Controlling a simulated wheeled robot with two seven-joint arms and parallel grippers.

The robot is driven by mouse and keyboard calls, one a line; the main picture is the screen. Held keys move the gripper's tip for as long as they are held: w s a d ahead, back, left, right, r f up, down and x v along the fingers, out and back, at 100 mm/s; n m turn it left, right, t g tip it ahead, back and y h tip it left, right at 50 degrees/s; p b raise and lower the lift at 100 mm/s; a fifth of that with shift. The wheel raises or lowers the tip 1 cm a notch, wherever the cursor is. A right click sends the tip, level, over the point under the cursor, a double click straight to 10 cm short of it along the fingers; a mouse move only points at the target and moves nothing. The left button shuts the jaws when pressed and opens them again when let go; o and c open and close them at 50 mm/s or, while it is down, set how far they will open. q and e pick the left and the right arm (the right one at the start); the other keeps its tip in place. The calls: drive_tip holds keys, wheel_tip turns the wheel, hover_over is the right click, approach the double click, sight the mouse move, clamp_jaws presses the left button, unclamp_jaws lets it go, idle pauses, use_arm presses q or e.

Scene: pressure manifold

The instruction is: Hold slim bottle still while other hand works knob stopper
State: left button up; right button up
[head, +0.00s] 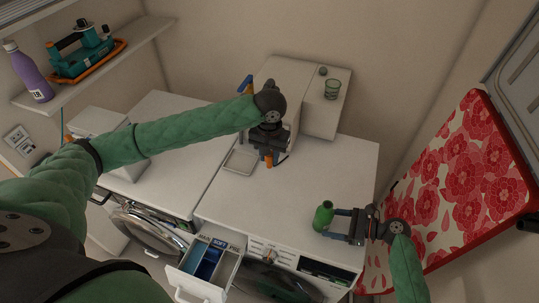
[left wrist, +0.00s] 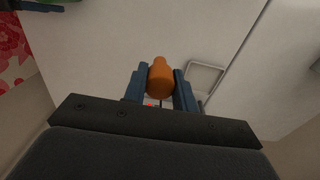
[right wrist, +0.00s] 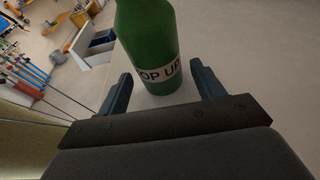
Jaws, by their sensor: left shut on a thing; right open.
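My left gripper (head: 267,152) is shut on an orange, bottle-shaped thing (left wrist: 160,80), held between its blue fingers above the white top. The orange thing also shows below the gripper in the head view (head: 268,159). A green bottle (head: 323,216) stands near the front right of the white top. My right gripper (head: 340,225) is open beside it, fingers pointing at it. I cannot make out a knob stopper.
A shallow white tray (head: 240,161) lies left of my left gripper. An open drawer (head: 203,268) juts out at the front. A red floral board (head: 450,180) stands at the right. The middle of the top is clear.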

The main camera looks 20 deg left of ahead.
use_arm(q)
drive_tip(key=shift+r, duration=0.45)
use_arm(e)
drive_tip(key=shift+x, duration=1.35)
drive_tip(key=shift+r, duration=0.1)
drive_tip(key=c, duration=0.6)
use_arm(q)
drive_tip(key=s+d+m, duration=0.2)
drive_tip(key=d, duration=0.8)
drive_tip(key=r+m, duration=0.1)
drive_tip(key=m, duration=0.2)
hover_over(324, 216)
drive_tip(key=w, duration=0.2)
drive_tip(key=shift+d+f, duration=0.1)
drive_tip(key=shift+f, duration=3.45)
